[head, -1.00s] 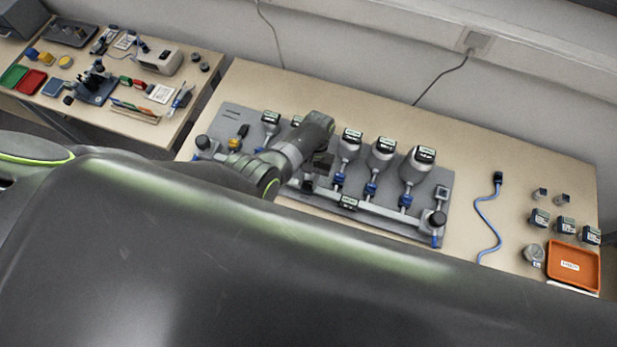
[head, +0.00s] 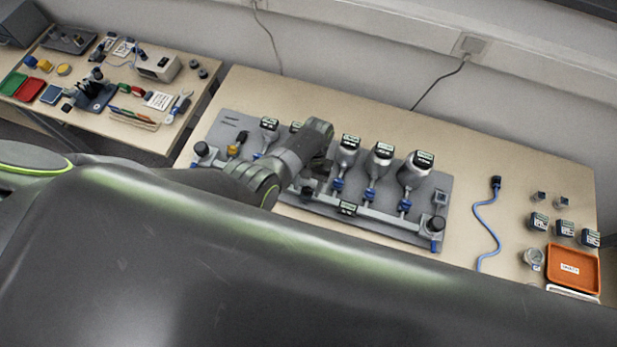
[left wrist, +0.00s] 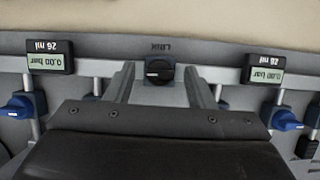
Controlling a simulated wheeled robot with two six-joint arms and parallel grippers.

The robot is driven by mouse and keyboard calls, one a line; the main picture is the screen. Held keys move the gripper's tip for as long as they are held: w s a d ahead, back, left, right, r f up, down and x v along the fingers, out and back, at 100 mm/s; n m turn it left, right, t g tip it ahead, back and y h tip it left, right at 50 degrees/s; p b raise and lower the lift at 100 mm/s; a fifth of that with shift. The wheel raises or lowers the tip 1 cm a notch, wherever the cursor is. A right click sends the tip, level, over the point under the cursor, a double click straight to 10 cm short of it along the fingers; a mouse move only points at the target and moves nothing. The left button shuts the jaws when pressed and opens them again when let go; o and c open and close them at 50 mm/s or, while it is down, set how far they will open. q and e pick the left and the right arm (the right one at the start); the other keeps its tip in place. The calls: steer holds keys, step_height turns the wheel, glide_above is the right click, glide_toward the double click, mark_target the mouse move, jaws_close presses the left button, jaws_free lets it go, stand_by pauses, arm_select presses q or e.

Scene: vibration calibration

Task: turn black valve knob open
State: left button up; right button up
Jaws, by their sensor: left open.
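The black valve knob (left wrist: 159,71) shows in the left wrist view on a grey rail, with an upside-down label just beyond it. A pale mark crosses its face. My left gripper (left wrist: 159,84) is open, one finger on each side of the knob. There are gaps between the fingers and the knob, and I cannot tell whether the fingers reach down to its level. In the head view my left gripper (head: 311,187) is over the middle of the grey panel (head: 232,119), and its arm hides the knob there. My right gripper is not in view.
Blue valve handles (left wrist: 24,105) and (left wrist: 284,119) flank the knob, with pressure displays (left wrist: 50,57) and (left wrist: 263,69) reading 0.00 bar. Several gauges stand along the panel. A blue cable (head: 487,220) and an orange tray (head: 573,267) lie to the right.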

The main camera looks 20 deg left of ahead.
arm_select(q)
steer(key=v, duration=1.7)
steer(key=shift+r, duration=0.25)
